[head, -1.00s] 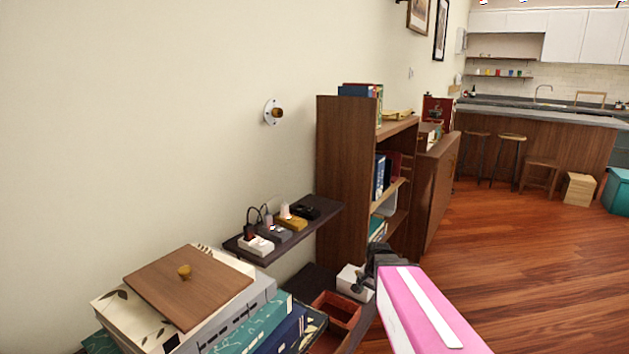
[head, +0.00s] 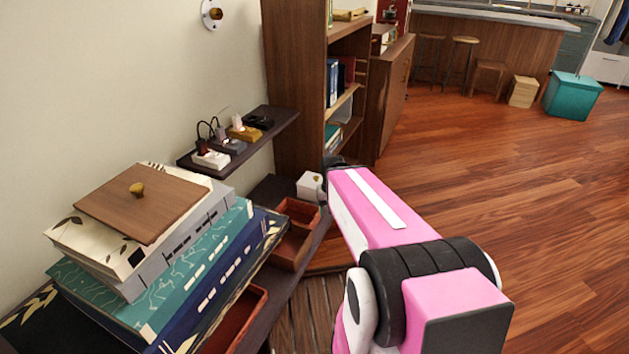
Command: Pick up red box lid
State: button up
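A flat brown wooden lid (head: 165,205) with a small gold knob lies on top of a stack of large books at the left. No lid that is clearly red shows. Two open reddish-brown boxes without lids stand on the dark low surface, one (head: 296,243) farther back and one (head: 236,318) nearer, partly hidden by the books. My pink arm reaches forward right of the boxes. Only a dark bit of my gripper (head: 334,163) shows at its far end, well apart from the lid. Its fingers are hidden, so open or shut does not show.
The book stack (head: 200,262) fills the left front. A small wall shelf (head: 265,128) holds several small items. A white box (head: 310,186) stands behind the boxes, near a tall bookshelf (head: 290,90). The wooden floor (head: 500,190) at the right is clear.

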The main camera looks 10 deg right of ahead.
aim_at(288, 246)
jog(key=k+j+u, duration=0.2)
jog(key=k, duration=0.25)
jog(key=k+j+u, duration=0.15)
jog(key=k, duration=0.3)
jog(key=z, duration=0.2)
